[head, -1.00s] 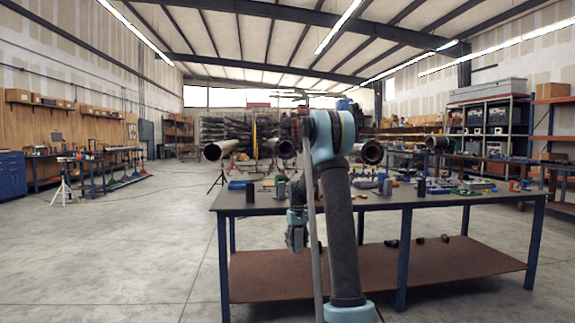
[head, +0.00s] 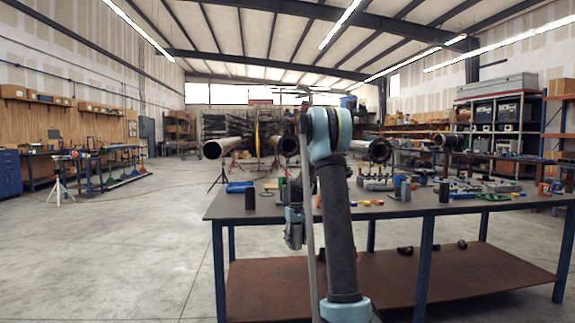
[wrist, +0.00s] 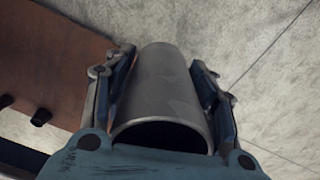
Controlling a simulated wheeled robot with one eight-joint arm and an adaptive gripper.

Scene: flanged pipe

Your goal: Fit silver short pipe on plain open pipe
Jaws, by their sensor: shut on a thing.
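In the wrist view, a silver short pipe (wrist: 165,92) lies between the two fingers of my gripper (wrist: 163,62). My gripper is shut on its sides, and its near end shows a dark open bore. Far behind the table, a pale pipe with a plain open end (head: 229,144) points toward me at the left. The held pipe is well apart from it.
A work table (head: 270,208) with scattered parts and a brown lower shelf (head: 400,280) stands close at right. A darker pipe (head: 288,146) and a pipe with a thick end ring (head: 379,141) are behind it.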

